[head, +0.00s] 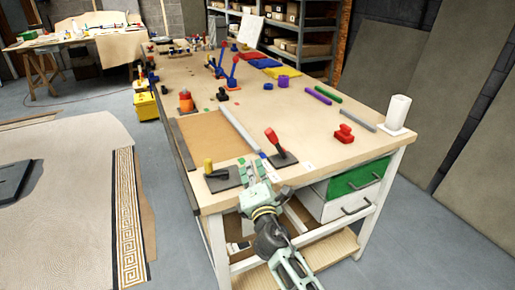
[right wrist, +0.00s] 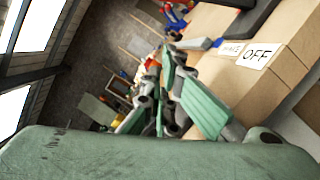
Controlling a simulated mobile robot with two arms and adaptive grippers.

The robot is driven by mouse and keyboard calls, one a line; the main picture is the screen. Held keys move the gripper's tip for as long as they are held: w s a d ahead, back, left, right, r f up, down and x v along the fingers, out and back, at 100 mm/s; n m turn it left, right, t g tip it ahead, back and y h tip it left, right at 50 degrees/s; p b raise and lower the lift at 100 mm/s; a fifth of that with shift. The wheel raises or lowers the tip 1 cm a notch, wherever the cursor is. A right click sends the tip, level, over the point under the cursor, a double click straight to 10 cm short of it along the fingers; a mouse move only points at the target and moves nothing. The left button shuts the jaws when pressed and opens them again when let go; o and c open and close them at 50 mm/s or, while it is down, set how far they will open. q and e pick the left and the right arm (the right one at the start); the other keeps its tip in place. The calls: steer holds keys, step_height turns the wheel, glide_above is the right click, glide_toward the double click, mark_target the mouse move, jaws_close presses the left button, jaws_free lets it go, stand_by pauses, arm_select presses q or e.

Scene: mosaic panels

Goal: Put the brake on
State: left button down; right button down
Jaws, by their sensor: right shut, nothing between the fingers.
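Two levers stand near the front edge of the workbench. One has a red handle (head: 272,137) on a dark base plate (head: 284,160), and its handle tilts to the left. The other has a yellow handle (head: 208,165) on a dark plate (head: 226,182). I cannot tell which one is the brake. My right gripper (head: 248,171) is at the bench's front edge, between the two levers. Its fingers are together and empty. My left gripper is out of view.
Drawers (head: 350,185) are below the front edge. Blue levers and coloured pieces stand farther back. Open wood lies right of the red lever.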

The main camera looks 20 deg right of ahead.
mark_target(277, 144)
steer(key=x, duration=0.5)
steer(key=shift+w, duration=0.25)
steer(key=d+r+p, duration=0.1)
steer(key=d+p, duration=0.1)
steer(key=d, duration=0.1)
steer(key=shift+r, duration=0.35)
steer(key=shift+d+r, duration=0.1)
steer(key=shift+d, duration=0.25)
steer(key=shift+d+r+m+p, duration=0.2)
steer(key=shift+r+m+p, duration=0.2)
steer(key=shift+p, duration=0.35)
